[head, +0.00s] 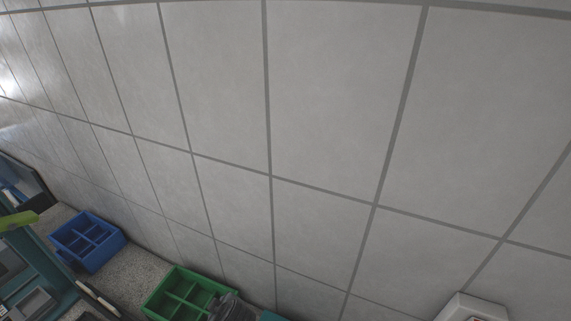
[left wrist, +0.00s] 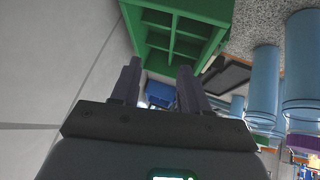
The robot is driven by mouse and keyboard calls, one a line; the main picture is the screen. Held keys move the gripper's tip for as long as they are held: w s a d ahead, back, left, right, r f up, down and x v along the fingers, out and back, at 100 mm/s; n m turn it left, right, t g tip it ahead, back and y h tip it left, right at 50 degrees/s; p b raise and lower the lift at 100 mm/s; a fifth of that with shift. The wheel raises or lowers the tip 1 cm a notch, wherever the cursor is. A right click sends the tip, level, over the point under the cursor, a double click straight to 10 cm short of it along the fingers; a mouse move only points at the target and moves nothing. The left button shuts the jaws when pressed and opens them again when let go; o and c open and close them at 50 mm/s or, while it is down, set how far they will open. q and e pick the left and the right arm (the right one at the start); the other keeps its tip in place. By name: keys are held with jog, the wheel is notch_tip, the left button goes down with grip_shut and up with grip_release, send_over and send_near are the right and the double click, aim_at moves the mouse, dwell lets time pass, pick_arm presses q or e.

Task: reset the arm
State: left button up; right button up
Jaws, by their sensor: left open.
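My left gripper (left wrist: 159,70) shows in the left wrist view with its two dark fingers apart and nothing between them. Beyond the fingers is a green compartment bin (left wrist: 150,45) at the top and a small blue bin (left wrist: 160,99) farther off. In the head view, a dark grey rounded part at the bottom edge, over the green bin (head: 165,294), may be part of my arm. My right gripper is in neither view.
A tiled wall (head: 330,100) fills most of the head view. A blue compartment bin (head: 88,243) stands on the speckled counter (head: 140,268). Light blue cylinders (left wrist: 264,85) stand at the right in the left wrist view. A white box (head: 475,308) is at bottom right.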

pick_arm(q)
jog(key=s+r+m+t+h+p, duration=0.2)
jog(key=s+r+m+h+p, duration=0.4)
jog(key=r, duration=0.6)
jog(key=s+a+m+g+p, duration=0.1)
jog(key=s+m, duration=0.3)
jog(key=s, duration=0.7)
jog(key=s+a+m+g+p, duration=0.2)
jog(key=s+m+g, duration=0.1)
jog(key=s, duration=0.8)
jog(key=shift+a+r+m+y+p, duration=0.3)
jog(key=shift+m+y+p, duration=0.1)
jog(key=shift+m, duration=0.4)
